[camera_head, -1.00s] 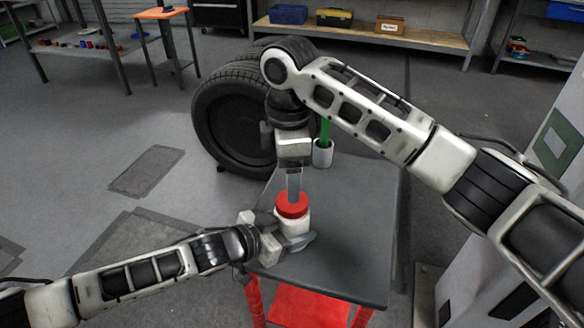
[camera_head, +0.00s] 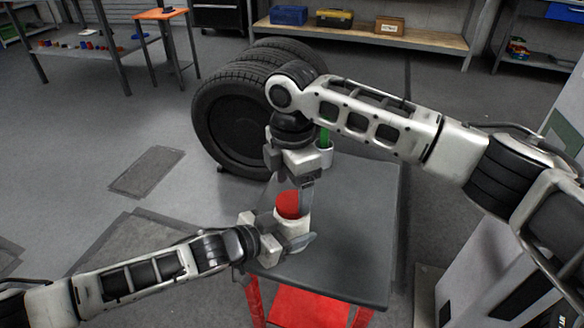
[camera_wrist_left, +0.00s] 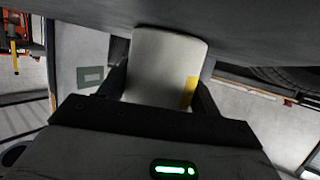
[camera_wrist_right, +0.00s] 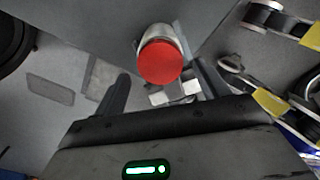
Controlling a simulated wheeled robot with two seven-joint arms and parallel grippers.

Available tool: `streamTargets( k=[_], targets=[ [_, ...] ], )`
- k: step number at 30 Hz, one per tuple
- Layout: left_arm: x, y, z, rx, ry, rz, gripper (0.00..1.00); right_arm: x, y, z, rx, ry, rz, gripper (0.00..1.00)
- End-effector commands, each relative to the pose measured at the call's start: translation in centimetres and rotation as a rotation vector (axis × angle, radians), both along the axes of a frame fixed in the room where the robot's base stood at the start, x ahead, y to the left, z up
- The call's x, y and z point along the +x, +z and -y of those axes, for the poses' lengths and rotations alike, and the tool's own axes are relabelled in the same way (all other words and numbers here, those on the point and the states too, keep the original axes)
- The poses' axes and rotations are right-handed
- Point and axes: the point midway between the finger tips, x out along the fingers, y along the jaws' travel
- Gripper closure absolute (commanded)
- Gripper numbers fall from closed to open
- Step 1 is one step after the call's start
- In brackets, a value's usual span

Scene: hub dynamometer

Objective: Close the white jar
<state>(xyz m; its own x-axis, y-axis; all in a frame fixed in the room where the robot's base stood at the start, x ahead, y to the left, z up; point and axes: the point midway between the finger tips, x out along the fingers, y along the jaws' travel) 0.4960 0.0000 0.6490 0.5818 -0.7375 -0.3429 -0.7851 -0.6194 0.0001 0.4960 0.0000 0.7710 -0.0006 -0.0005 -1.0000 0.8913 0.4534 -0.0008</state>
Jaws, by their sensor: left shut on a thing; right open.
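The white jar (camera_head: 292,227) stands upright near the front of the dark table. A red lid (camera_head: 287,204) sits on its top; I cannot tell how tightly. My left gripper (camera_head: 287,243) is shut around the jar's body from the left. The left wrist view shows the jar (camera_wrist_left: 165,60) with a yellow patch between the fingers (camera_wrist_left: 163,88). My right gripper (camera_head: 299,190) is open just above the lid, one finger hiding its right side.
The dark table (camera_head: 350,250) has a red frame and is clear at the front right. Large black tyres (camera_head: 232,122) stand behind the table on the left.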

Motion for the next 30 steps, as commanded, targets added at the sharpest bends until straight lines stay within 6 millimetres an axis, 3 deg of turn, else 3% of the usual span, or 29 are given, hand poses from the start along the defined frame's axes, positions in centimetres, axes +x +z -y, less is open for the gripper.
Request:
streamTargets(
  k=[6, 17, 22, 23, 30],
  targets=[
    [0.0, 0.1, 0.0, -0.001, -0.001, 0.002, 1.0, 0.0, -2.5, 0.0, 0.0, -0.001, -0.001, 0.26],
    [0.0, 0.1, 0.0, -0.001, -0.001, 0.002, 1.0, 0.0, -3.0, 0.0, 0.0, -0.001, 0.0, 0.26],
    [0.0, 0.1, 0.0, -0.001, -0.001, 0.002, 1.0, 0.0, -3.0, 0.0, 0.0, -0.001, 0.0, 0.68],
    [0.0, 0.1, 0.0, -0.001, -0.001, 0.002, 1.0, 0.0, -2.9, 0.0, 0.0, -0.001, 0.0, 0.72],
    [0.0, 0.1, 0.0, -0.001, -0.001, 0.002, 1.0, 0.0, -2.9, -0.1, 0.001, -0.05, 0.0, 0.72]
  ],
)
